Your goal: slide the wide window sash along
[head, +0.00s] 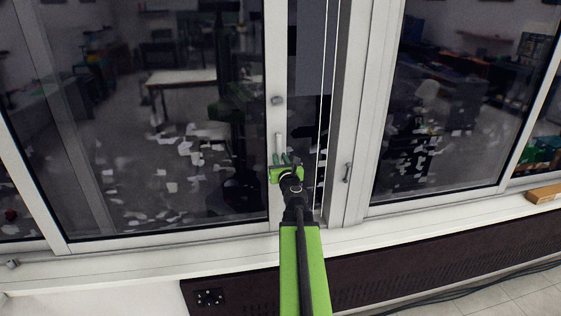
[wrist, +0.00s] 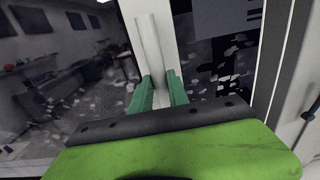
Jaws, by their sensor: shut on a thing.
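The wide window sash (head: 276,60) has a white frame and a large glass pane, and fills the left of the head view. Its white upright handle (head: 279,146) is on the right stile and also shows in the wrist view (wrist: 149,42). My gripper (head: 282,160) is at the lower part of this handle. In the wrist view its two green fingers (wrist: 159,92) stand on either side of the handle and are shut on it. The handle's lower end is hidden by the fingers and gripper body.
A gap with a thin white cord (head: 323,90) lies right of the sash stile. Beyond it is a white post and another window with a small latch (head: 347,172). A white sill (head: 150,256) runs below, with a wooden block (head: 545,193) at the right. A dark heater panel (head: 420,236) is underneath.

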